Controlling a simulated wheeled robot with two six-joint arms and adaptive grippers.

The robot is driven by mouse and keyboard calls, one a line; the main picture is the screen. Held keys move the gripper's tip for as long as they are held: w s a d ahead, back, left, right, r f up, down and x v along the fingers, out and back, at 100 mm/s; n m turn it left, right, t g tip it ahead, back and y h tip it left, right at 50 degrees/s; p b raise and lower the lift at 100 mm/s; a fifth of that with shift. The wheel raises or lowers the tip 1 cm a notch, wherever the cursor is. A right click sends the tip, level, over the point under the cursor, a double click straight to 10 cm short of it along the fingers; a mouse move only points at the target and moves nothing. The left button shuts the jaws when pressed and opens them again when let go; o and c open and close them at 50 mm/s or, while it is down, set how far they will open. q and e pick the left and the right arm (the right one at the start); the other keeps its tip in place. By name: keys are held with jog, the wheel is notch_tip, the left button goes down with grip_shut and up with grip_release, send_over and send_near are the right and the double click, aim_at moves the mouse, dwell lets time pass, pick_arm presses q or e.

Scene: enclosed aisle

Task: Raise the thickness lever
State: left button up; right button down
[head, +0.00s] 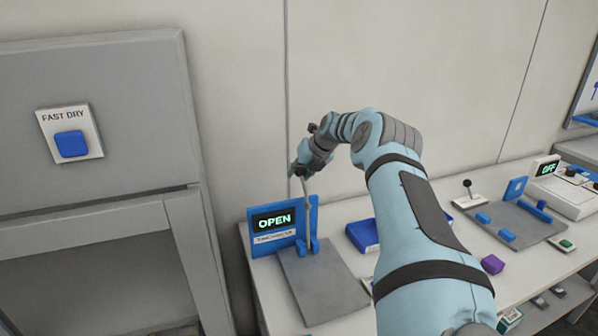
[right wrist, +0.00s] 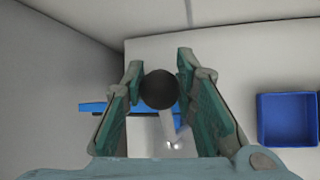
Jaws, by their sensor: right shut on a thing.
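The lever (head: 307,212) is a thin grey rod that stands close to upright from a blue bracket (head: 308,246) on a grey plate (head: 318,284). Its black ball knob (right wrist: 160,89) sits between the green finger pads in the right wrist view. My right gripper (head: 300,170) is shut on the lever's knob at the rod's top and hides the knob in the head view. A blue panel (head: 262,238) behind the lever shows OPEN; the small label under it is too small to read. My left gripper is not in view.
A blue tray (head: 361,234) stands right of the plate and also shows in the right wrist view (right wrist: 287,119). A grey cabinet with a FAST DRY button (head: 71,144) stands left.

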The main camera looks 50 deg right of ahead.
jog(key=shift+f, duration=0.15)
jog(key=c, duration=1.3)
grip_release()
jog(key=v, duration=1.2)
